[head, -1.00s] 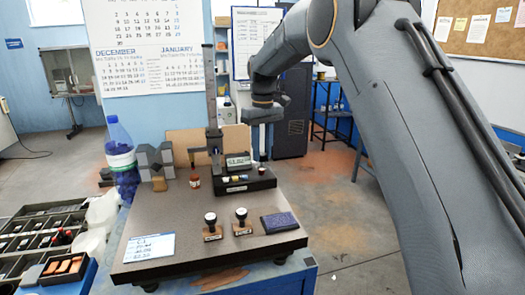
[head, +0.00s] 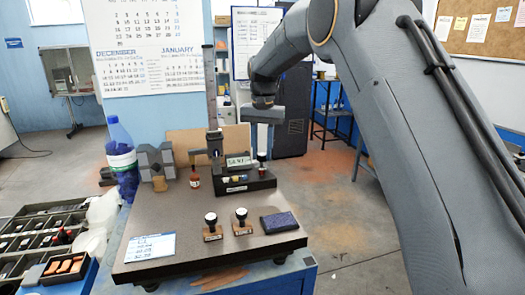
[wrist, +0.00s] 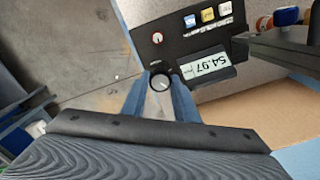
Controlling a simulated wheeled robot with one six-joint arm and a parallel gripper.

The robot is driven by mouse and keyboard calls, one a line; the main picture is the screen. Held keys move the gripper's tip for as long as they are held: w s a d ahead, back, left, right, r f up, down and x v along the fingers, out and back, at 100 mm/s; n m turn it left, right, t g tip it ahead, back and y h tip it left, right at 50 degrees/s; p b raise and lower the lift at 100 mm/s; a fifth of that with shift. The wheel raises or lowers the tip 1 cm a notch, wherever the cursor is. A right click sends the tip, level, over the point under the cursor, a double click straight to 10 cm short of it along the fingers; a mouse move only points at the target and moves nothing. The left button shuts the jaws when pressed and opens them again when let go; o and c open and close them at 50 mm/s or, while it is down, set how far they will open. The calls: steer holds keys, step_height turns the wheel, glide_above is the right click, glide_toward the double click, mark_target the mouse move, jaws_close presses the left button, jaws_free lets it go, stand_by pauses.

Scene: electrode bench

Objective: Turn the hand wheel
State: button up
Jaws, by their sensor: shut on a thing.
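The hand wheel is a small dark round knob (wrist: 160,82) with a pale, marked face, on the front of a black height gauge. In the wrist view it sits between the two blue fingers of my gripper (wrist: 160,95), which is shut on it. In the head view my gripper (head: 262,140) reaches down to the right end of the gauge's base, and the wheel is hard to make out. The gauge's display (wrist: 206,66) reads about 54.97. Its column (head: 211,100) stands upright, with a measuring arm reaching left.
The gauge stands on a dark plate (head: 150,262). Two stamps (head: 241,222), a dark blue pad (head: 279,222) and a written card (head: 150,247) lie in front.

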mark_target(262, 154)
steer(key=shift+w+r+m, duration=0.1)
steer(key=shift+r+m, duration=0.1)
steer(key=shift+m, duration=0.5)
steer(key=o, duration=0.7)
steer(key=shift+o, duration=0.4)
steer(key=shift+f, duration=0.1)
steer(key=shift+r+b, duration=1.35)
steer(key=shift+r, duration=2.55)
